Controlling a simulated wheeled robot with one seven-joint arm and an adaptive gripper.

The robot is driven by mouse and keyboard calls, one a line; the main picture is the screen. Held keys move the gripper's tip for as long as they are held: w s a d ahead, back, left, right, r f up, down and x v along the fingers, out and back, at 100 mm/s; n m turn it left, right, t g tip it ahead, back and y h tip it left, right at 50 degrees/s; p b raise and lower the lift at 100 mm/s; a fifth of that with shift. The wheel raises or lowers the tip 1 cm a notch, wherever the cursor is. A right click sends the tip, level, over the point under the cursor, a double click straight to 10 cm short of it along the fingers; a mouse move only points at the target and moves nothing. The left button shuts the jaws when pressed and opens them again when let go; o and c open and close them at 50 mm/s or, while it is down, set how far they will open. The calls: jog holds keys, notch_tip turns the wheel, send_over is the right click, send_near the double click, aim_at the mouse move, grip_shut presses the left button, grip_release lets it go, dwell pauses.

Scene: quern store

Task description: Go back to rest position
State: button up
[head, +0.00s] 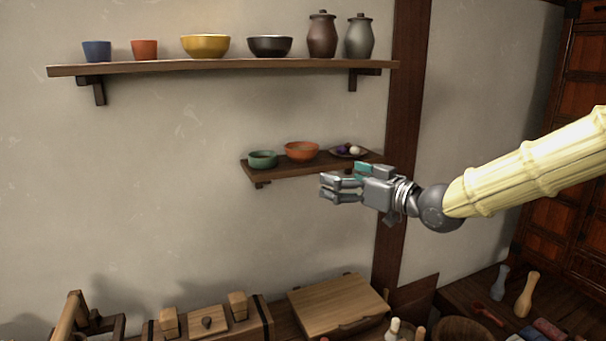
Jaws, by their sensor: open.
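My gripper (323,187) is at the centre right of the head view, its fingers pointing left. The fingers are apart and nothing shows between them. It hangs in front of the wall, just below and in front of the right part of the small lower shelf (272,170). My arm, in a pale yellow sleeve, reaches in from the right edge. Whether the gripper touches the shelf cannot be told from this view.
The lower shelf holds a green bowl (262,159), an orange bowl (301,151) and a plate (356,154) with small round items. A long upper shelf (220,67) bears cups, bowls and jars. Wooden boxes (338,304) and tools line the bottom.

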notch_tip(320, 180, down, 22)
jog(key=r+m+g+h, duration=0.1)
jog(key=m+g+h, duration=0.1)
jog(key=m+h, duration=0.1)
jog(key=s+d+f+m+g+h, duration=0.15)
jog(key=s+f, duration=0.35)
jog(key=f, duration=0.6)
jog(key=s+d+f+m+g+h, duration=0.1)
jog(key=s+f+m+g+h, duration=0.1)
jog(key=s+f, duration=0.65)
jog(key=s+d+f+m+g+h, duration=0.1)
jog(key=s+d+f+g+h, duration=0.2)
jog(key=s+f, duration=0.9)
jog(key=s+d+f+m+g+h, duration=0.1)
jog(key=s+d+f+g+h, duration=0.2)
jog(key=s+d+f, duration=0.5)
jog(key=s+f+g, duration=0.1)
jog(key=s+f, duration=0.4)
jog(key=s, duration=0.4)
jog(key=shift+s+f+m, duration=0.2)
jog(key=shift+s+m, duration=0.15)
